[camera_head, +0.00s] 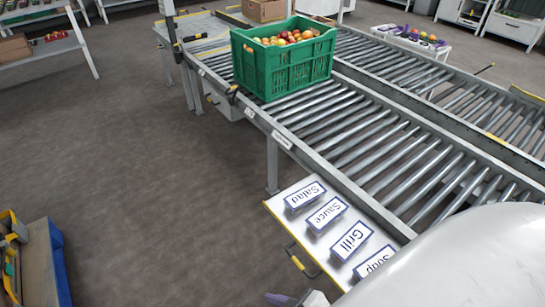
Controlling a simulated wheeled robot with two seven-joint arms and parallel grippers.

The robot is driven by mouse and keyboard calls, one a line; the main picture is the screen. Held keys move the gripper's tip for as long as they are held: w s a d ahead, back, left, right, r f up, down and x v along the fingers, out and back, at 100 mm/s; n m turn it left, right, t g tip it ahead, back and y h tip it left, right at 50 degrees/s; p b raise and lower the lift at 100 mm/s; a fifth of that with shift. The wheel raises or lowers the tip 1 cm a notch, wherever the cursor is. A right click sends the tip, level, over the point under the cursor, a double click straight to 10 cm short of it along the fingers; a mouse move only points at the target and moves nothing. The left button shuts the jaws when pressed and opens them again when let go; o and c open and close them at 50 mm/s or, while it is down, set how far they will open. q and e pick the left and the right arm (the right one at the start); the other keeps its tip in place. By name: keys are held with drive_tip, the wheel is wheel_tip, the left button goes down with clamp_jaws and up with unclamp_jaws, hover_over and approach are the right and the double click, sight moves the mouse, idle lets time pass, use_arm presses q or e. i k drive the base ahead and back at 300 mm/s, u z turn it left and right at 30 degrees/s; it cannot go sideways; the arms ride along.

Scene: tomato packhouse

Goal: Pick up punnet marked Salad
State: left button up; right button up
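A white label with a blue border reading "Salad" (305,196) is the farthest in a row on a pale side shelf (278,208) beside the roller conveyor. I cannot tell whether it belongs to a punnet or is only a sign on a small holder. Labels reading "Sauce" (326,215), "Grill" (351,241) and "Soup" (374,262) follow nearer to me. My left gripper is not in view.
A green crate (265,70) of tomatoes stands on the roller conveyor (350,138). My white arm fills the lower right corner. A yellow and blue object (52,262) is at the left edge. A table with purple things and tomatoes (412,40) is behind.

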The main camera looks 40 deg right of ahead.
sight(295, 203)
drive_tip(key=i, duration=2.9)
drive_tip(key=z, duration=3.65)
